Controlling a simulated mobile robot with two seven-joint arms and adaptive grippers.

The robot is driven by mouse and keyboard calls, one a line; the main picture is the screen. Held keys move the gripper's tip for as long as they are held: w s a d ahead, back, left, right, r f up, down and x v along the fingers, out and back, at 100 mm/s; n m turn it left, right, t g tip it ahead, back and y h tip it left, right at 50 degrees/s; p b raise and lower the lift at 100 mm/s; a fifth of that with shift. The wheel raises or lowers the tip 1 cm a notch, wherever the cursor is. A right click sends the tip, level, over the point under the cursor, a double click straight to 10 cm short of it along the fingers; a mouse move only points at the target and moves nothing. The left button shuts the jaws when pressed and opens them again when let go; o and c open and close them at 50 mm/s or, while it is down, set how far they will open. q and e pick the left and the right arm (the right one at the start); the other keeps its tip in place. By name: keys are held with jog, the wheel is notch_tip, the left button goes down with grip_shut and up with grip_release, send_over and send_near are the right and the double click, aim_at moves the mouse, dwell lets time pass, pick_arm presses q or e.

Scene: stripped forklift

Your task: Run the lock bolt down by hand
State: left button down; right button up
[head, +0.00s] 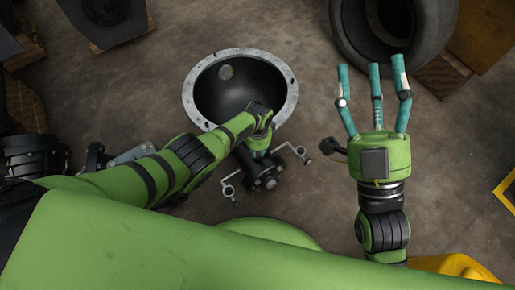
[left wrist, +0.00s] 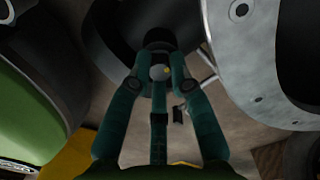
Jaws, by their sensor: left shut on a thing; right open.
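My left gripper (head: 259,152) reaches down at the dark hub (head: 265,180) below the round housing; my own arm hides much of it in the head view. In the left wrist view, its teal fingers (left wrist: 158,75) close around a small grey round piece with a yellowish spot, which I take to be the lock bolt (left wrist: 158,72). The bolt's lower part and its seat are hidden. My right gripper (head: 374,88) is open and empty, its three fingers spread upward in the picture, to the right of the hub and apart from it.
A dark bowl-shaped housing with a pale bolted flange (head: 288,99) lies behind the hub. Light crank-like levers (head: 298,152) stick out on both sides of the hub. A tyre (head: 352,40) lies at the upper right. Brown floor is bare between housing and right gripper.

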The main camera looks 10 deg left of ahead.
pick_arm(q)
jog(key=shift+w+d+r+m, duration=0.15)
jog(key=shift+d+m, duration=0.1)
jog(key=shift+m, duration=0.55)
jog(key=shift+w+d+r+m, duration=0.15)
jog(key=shift+d+m, duration=0.1)
jog(key=shift+m, duration=0.55)
jog(key=shift+d, duration=0.1)
jog(key=c, duration=1.1)
grip_release()
jog(key=shift+s+f, duration=0.1)
jog(key=shift+s, duration=0.05)
jog(key=shift+a+f, duration=0.1)
jog(key=shift+a, duration=0.15)
notch_tip(320, 180, up, 12)
jog(key=shift+r, duration=0.1)
